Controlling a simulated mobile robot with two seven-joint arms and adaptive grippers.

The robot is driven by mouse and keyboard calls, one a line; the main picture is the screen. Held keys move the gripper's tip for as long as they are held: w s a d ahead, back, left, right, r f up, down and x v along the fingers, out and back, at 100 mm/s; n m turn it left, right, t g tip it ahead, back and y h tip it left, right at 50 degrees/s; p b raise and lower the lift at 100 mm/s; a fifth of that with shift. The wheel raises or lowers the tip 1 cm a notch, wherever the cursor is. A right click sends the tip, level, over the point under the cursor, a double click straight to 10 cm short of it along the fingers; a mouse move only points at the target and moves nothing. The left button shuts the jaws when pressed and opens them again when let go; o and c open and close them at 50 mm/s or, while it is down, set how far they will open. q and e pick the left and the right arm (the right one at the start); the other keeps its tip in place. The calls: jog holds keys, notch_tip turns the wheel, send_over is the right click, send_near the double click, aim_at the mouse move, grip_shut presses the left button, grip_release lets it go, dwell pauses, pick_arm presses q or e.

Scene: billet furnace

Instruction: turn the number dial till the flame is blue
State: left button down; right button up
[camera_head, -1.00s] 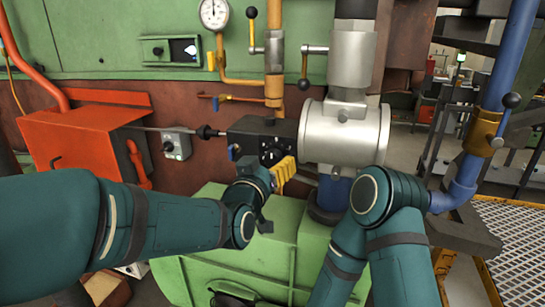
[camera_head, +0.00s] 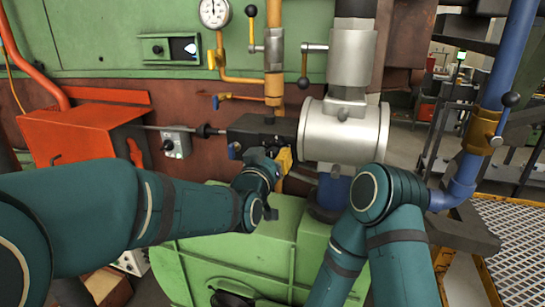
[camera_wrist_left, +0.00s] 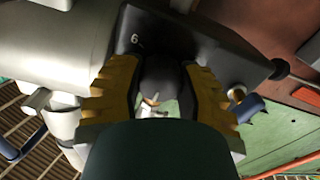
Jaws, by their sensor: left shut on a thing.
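The number dial is on the front of a black box (camera_head: 262,130) left of the silver cylinder. In the left wrist view the dial is a dark round knob (camera_wrist_left: 162,78) with a pale pointer, and a white 6 shows on the box (camera_wrist_left: 190,28) beside it. My left gripper (camera_head: 284,160) is shut on the dial, its yellow fingers on either side of it in the left wrist view (camera_wrist_left: 162,90). My gripper and wrist hide the dial in the head view. A small sight window (camera_head: 190,48) shows a pale bluish-white patch. My right gripper is out of view.
A silver cylinder (camera_head: 343,133) stands close right of the black box. A small grey switch box (camera_head: 176,144) and an orange-red housing (camera_head: 70,140) are to the left. A green casing (camera_head: 225,235) lies below. A pressure gauge (camera_head: 214,13) is above.

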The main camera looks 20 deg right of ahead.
pick_arm(q)
jog(key=n+b, duration=0.4)
jog(key=b, duration=0.1)
jog(key=shift+a+f+b, duration=0.1)
jog(key=shift+b, duration=0.25)
jog(key=n+b, duration=0.2)
jog(key=n, duration=0.1)
jog(key=shift+n+b, duration=0.4)
jog(key=shift+b, duration=0.05)
jog(key=shift+r, duration=0.25)
jog(key=c, duration=0.5)
grip_release()
jog(key=shift+w+f, duration=0.1)
jog(key=v, duration=1.2)
